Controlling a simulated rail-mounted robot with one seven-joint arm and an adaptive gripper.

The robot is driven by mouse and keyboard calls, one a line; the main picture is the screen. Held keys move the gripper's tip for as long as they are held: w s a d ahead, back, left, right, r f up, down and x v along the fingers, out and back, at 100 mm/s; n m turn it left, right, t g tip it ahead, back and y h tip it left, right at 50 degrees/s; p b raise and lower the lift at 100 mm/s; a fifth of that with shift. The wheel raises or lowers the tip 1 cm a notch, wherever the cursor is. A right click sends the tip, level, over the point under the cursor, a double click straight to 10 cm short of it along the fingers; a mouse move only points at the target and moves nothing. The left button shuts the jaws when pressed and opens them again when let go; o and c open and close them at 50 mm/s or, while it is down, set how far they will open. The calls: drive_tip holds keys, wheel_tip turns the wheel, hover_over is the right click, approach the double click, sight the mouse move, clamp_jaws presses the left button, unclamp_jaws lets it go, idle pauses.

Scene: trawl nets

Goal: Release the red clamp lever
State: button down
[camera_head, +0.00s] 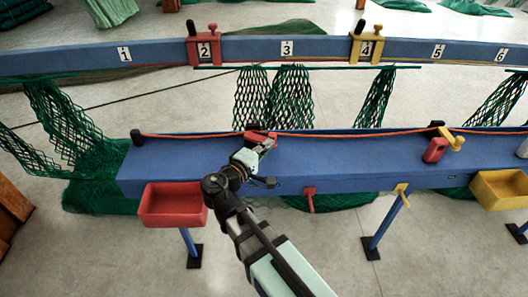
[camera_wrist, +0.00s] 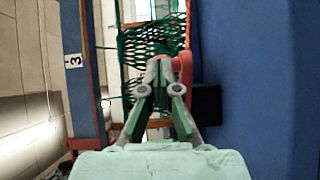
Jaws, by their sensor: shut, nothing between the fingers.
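My gripper (camera_head: 266,146) is shut and empty at the front blue beam, right by a red clamp part (camera_head: 255,135) on its top. In the wrist view, my gripper's (camera_wrist: 161,68) fingers meet just left of a red curved piece (camera_wrist: 186,68). I cannot tell whether they touch it. A black block (camera_wrist: 207,104) sits right of the fingers. My gripper and wrist hide part of the red clamp in the head view. A red lever-shaped piece (camera_head: 310,198) hangs at the front beam's lower edge, right of my arm.
A red bin (camera_head: 172,220) hangs at left and a yellow bin (camera_head: 497,204) at right. A red block (camera_head: 435,150) and yellow clamp (camera_head: 452,139) are on the beam's right part. Green netting (camera_head: 290,95) hangs from the back beam (camera_head: 250,48). A red clamp (camera_head: 204,35) marks station 2.

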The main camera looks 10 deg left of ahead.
drive_tip(key=shift+w+d+b, duration=0.3)
drive_tip(key=shift+w, duration=0.1)
idle(0.4)
drive_tip(key=shift+s+a, duration=0.1)
drive_tip(key=shift+s, duration=0.35)
drive_tip(key=v, duration=0.2)
drive_tip(key=shift+s+a+b, duration=0.1)
drive_tip(key=shift+s+b, duration=0.2)
drive_tip(key=shift+s, duration=0.05)
drive_tip(key=s+b, duration=0.2)
drive_tip(key=s+d+b, duration=0.1)
drive_tip(key=s+b, duration=0.2)
drive_tip(key=shift+d+f, duration=0.15)
drive_tip(key=b, duration=0.3)
drive_tip(key=shift+s, duration=0.2)
